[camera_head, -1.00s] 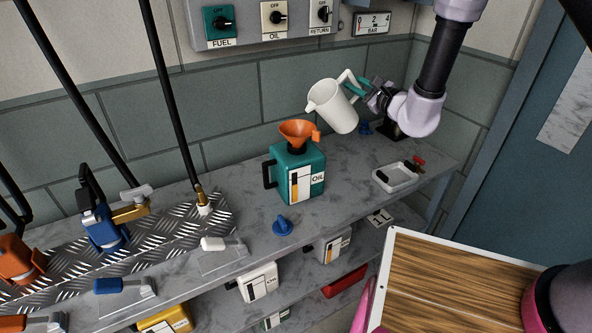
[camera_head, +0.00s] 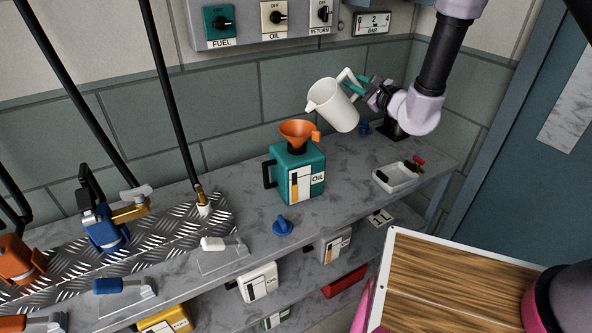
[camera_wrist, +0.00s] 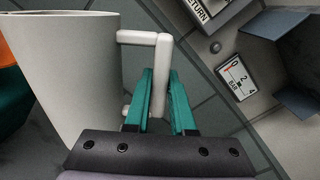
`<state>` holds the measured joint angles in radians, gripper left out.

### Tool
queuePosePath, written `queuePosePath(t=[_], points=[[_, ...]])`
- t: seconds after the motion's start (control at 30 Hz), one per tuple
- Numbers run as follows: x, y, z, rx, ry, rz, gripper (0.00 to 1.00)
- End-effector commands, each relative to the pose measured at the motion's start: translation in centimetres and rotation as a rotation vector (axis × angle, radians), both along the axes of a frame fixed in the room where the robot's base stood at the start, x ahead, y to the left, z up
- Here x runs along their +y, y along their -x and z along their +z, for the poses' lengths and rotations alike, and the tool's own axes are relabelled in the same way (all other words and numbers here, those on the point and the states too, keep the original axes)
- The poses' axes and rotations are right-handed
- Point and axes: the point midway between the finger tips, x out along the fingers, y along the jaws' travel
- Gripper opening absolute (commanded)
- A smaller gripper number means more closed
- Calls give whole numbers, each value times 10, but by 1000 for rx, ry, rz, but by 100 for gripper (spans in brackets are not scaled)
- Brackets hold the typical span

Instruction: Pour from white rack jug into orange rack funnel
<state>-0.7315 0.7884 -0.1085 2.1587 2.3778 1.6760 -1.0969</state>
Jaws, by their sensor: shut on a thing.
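The white jug (camera_head: 333,107) is in the air above the bench, tilted with its spout toward the left. My gripper (camera_head: 360,83) is shut on its handle; the wrist view shows the teal fingers (camera_wrist: 159,100) on either side of the white handle (camera_wrist: 160,75). The jug body (camera_wrist: 65,75) fills the left of that view. The orange funnel (camera_head: 298,133) sits in the neck of a teal OIL can (camera_head: 297,172) on the bench. The spout is above and slightly right of the funnel, apart from it. No liquid stream shows, and the jug's contents are hidden.
A white tray (camera_head: 395,177) stands right of the can, with a red valve (camera_head: 419,160) beside it. A blue cap (camera_head: 283,226) lies in front of the can. A hose (camera_head: 178,110) rises at left. The control panel (camera_head: 265,22) hangs on the wall behind.

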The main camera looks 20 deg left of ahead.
Motion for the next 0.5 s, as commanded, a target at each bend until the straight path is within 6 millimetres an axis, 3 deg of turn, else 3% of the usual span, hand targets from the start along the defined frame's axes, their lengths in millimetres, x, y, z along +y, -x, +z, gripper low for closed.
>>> queuePosePath(t=[0.5], points=[[3, 3, 13, -65, 49, 0, 0]])
